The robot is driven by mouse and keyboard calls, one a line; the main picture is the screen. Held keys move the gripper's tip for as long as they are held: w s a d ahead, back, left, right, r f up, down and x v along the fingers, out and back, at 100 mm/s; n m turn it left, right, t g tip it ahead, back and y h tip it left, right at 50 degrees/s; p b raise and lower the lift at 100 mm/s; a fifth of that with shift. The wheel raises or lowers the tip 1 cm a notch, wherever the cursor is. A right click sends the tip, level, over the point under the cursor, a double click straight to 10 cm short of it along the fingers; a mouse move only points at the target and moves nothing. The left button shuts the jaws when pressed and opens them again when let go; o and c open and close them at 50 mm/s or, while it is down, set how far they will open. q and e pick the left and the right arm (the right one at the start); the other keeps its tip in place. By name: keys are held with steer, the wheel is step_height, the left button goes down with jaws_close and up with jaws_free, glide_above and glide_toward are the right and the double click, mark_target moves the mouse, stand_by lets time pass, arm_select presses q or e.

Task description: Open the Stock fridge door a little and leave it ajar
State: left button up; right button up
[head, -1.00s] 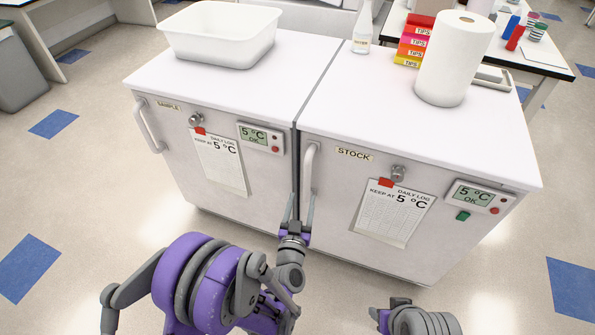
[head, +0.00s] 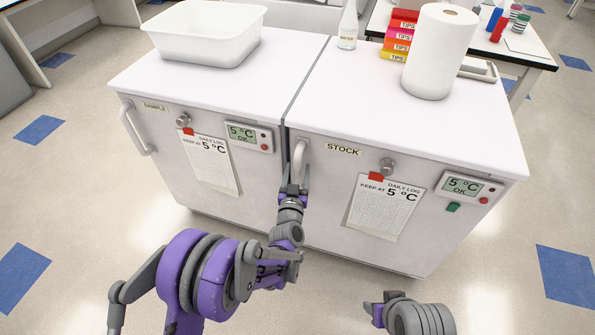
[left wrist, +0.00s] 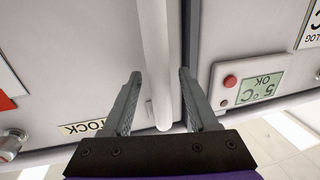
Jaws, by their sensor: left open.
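The Stock fridge (head: 330,195) is the right one of two white fridges, with a STOCK label (head: 343,149). Its door looks closed. Its upright handle (head: 299,160) is at the door's left edge. My left gripper (head: 293,180) is at the handle's lower part in the head view. In the left wrist view the open fingers (left wrist: 158,100) stand on either side of the handle (left wrist: 157,65), with gaps to it. My right arm (head: 410,315) shows at the bottom of the head view; its fingertips cannot be made out.
The Sample fridge (head: 165,165) stands directly to the left, with its own handle (head: 135,128). A white tub (head: 205,40), a bottle (head: 348,28), tip boxes (head: 400,35) and a paper roll (head: 440,50) stand on top. The floor in front is clear.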

arm_select(q)
jaws_close()
stand_by(1.4)
